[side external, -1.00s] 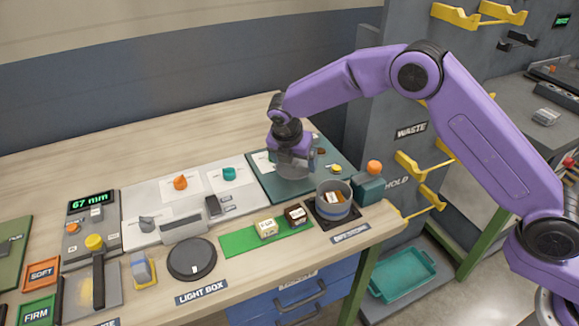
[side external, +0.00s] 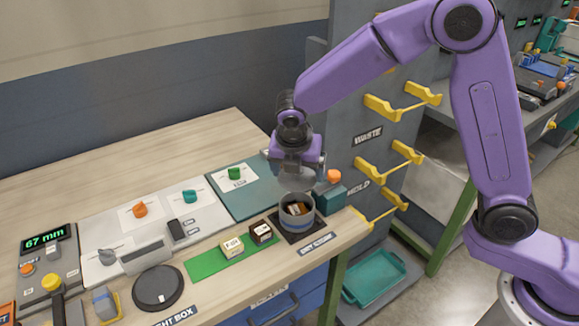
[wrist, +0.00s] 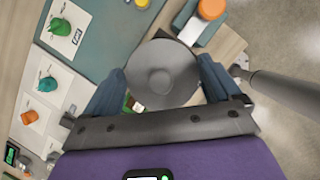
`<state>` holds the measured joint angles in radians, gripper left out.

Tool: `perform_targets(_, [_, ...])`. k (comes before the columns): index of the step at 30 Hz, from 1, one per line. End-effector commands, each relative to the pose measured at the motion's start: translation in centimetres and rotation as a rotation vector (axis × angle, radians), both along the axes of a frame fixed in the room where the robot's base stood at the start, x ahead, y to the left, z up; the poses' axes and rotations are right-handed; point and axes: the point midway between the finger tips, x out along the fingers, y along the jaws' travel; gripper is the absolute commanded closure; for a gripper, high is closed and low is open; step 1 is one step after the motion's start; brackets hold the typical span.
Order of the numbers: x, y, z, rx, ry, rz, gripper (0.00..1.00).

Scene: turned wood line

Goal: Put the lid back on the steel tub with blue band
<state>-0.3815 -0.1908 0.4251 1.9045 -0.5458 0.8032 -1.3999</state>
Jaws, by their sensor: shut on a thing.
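My gripper (wrist: 160,85) is shut on a round grey lid (wrist: 162,72) with a raised knob, held between its two blue-grey fingers. In the side external view my gripper (side external: 292,166) is above and slightly behind the steel tub with blue band (side external: 297,217). The tub stands upright and open on a dark square pad (side external: 277,222), with brown and pale pieces inside. In the wrist view the lid hides most of what lies below it.
A teal block (side external: 331,199) with an orange knob (side external: 333,176) stands close right of the tub. A cream block (side external: 231,247) and a dark brown block (side external: 261,232) sit on a green strip (side external: 203,269) to the left. The bench's front edge is near.

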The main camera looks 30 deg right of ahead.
Motion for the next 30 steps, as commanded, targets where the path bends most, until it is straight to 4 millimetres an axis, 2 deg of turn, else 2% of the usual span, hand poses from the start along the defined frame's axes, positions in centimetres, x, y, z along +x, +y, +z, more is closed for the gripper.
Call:
perform_targets(8, [0.0, 0.0, -1.1, -0.001, 0.000, 0.002, 0.38])
perform_targets(21, [0.0, 0.0, -4.8, -0.001, 0.001, 0.001, 0.38])
perform_targets(30, [0.0, 0.0, -6.2, 0.000, 0.000, 0.002, 0.38])
